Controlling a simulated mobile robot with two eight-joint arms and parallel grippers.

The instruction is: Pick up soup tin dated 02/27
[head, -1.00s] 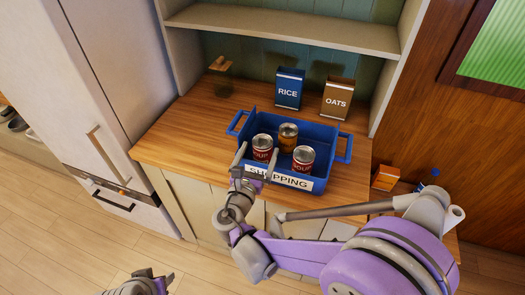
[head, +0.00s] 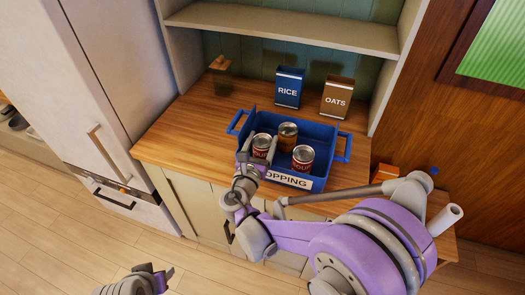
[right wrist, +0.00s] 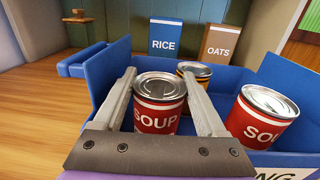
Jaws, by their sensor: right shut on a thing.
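A red soup tin (head: 262,142) with a silver lid stands at the left in a blue shopping basket (head: 322,133). My right gripper (head: 256,148) is shut on this tin, with a finger on each side of it. In the right wrist view the tin (right wrist: 160,103) shows upright between the fingers. A second red soup tin (head: 302,158) stands to its right in the basket, also in the right wrist view (right wrist: 263,116). No date is readable on either. My left gripper (head: 156,272) is low at the bottom left, its fingers apart and empty.
An orange-brown tin (head: 287,135) stands behind the soup tins in the basket. A blue rice box (head: 288,88) and a brown oats box (head: 337,97) stand behind on the wooden counter (head: 180,135). The counter's left part is clear.

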